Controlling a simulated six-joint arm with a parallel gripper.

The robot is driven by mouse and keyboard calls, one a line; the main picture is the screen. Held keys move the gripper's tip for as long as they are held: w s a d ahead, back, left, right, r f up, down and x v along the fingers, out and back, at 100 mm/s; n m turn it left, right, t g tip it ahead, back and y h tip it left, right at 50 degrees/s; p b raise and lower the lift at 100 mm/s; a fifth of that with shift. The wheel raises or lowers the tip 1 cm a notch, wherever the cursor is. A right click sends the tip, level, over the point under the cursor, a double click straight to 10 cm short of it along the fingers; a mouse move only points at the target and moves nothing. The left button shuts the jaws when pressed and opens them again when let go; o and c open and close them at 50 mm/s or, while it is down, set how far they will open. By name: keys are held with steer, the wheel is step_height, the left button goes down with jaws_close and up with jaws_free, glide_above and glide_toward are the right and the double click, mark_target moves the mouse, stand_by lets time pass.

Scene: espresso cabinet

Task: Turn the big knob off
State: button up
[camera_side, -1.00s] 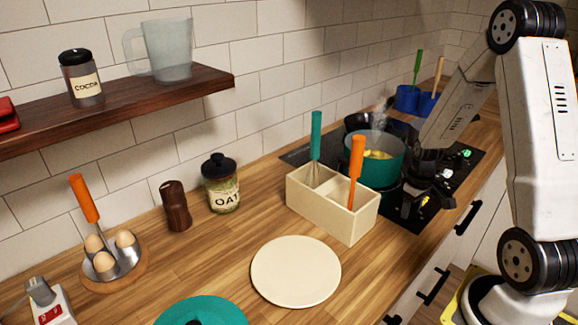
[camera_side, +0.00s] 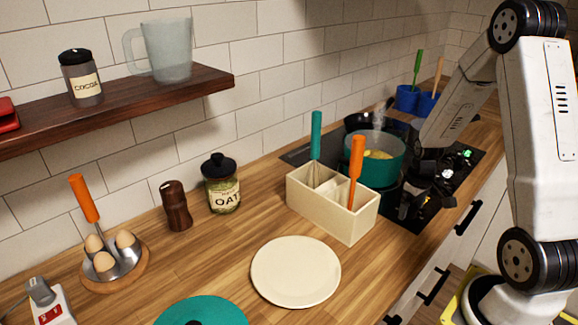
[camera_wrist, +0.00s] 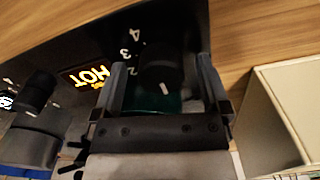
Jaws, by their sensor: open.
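In the wrist view a black knob (camera_wrist: 163,72) with a white pointer mark sits on the dark hob, beside the printed numbers 4, 3 and 2. My gripper (camera_wrist: 161,84) is open, with one finger on each side of this knob. I cannot tell whether the fingers touch it. A lit orange HOT sign (camera_wrist: 88,76) glows left of the gripper. A second black knob (camera_wrist: 36,92) stands farther left. In the side view my gripper (camera_side: 428,202) is low over the front of the hob (camera_side: 474,160) and hides the knob.
A steaming teal pot (camera_side: 374,165) stands on the hob behind my gripper. A cream utensil box (camera_side: 330,210) is close by; its edge also shows in the wrist view (camera_wrist: 268,110). A cream plate (camera_side: 295,272) lies on the counter. Cabinet handles line the front.

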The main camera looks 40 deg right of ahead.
mark_target(410, 207)
steer(key=shift+r, duration=3.75)
steer(key=shift+a, duration=0.1)
steer(key=shift+w+a+r, duration=0.15)
steer(key=shift+a, duration=0.05)
steer(key=a+n+t, duration=0.2)
steer(key=a, duration=2.1)
steer(key=shift+w+r+t, duration=0.3)
steer(key=shift+r, duration=0.05)
